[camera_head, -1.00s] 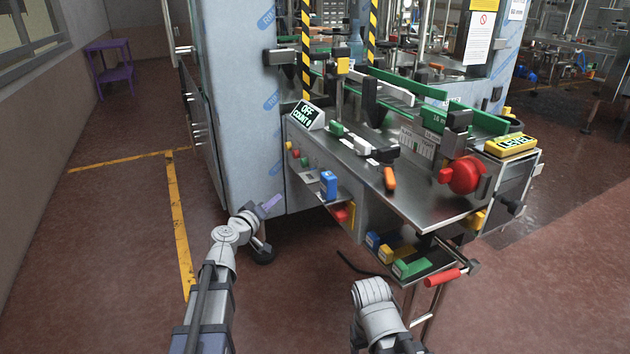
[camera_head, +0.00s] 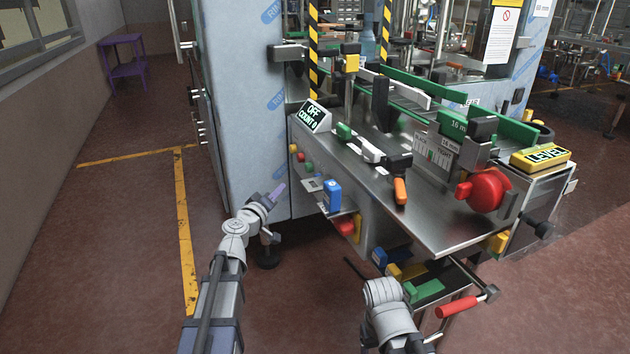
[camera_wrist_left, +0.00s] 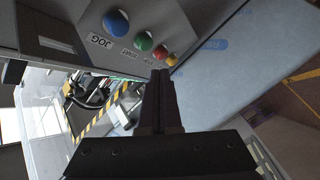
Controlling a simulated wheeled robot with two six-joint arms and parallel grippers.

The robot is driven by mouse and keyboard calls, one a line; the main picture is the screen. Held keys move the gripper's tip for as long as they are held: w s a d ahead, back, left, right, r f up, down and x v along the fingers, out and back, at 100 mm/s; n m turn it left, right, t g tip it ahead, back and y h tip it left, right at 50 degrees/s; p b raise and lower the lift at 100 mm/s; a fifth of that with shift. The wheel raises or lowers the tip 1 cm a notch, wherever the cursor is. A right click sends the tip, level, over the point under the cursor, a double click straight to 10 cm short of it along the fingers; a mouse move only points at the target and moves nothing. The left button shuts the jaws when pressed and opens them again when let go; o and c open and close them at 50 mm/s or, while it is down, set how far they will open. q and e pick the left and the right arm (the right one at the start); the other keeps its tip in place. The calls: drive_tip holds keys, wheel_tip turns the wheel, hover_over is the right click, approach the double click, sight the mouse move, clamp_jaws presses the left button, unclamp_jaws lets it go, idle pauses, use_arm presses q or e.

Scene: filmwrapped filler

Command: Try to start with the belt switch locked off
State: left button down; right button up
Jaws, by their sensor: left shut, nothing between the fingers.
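The machine's front panel carries a row of round buttons (camera_head: 301,157). In the left wrist view they are yellow, red, green and a blue one labelled JOG (camera_wrist_left: 116,23). A blue block with a white mark (camera_head: 332,196) sits below the row. Under it is a red knob on yellow (camera_head: 346,226); I cannot tell which part is the belt switch or whether it is locked. The sign (camera_head: 312,116) reads OFF, COUNT 0. My left gripper (camera_head: 279,191) is shut and empty, left of the panel; its fingers (camera_wrist_left: 161,75) point towards the buttons.
A lower tray (camera_head: 462,287) holds coloured blocks above my right arm, with a red handle (camera_head: 457,306) beside it. A large red knob (camera_head: 486,190) and a yellow LEVEL sign (camera_head: 540,157) are at the right. The floor (camera_head: 120,230) at left is clear.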

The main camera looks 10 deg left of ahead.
use_arm(q)
drive_tip(key=w+d, duration=0.4)
drive_tip(key=d, duration=0.2)
drive_tip(key=shift+d, duration=0.2)
drive_tip(key=shift+w+d, duration=0.15)
drive_tip(key=shift+w, duration=0.05)
idle(1.9)
drive_tip(key=shift+w+d, duration=0.15)
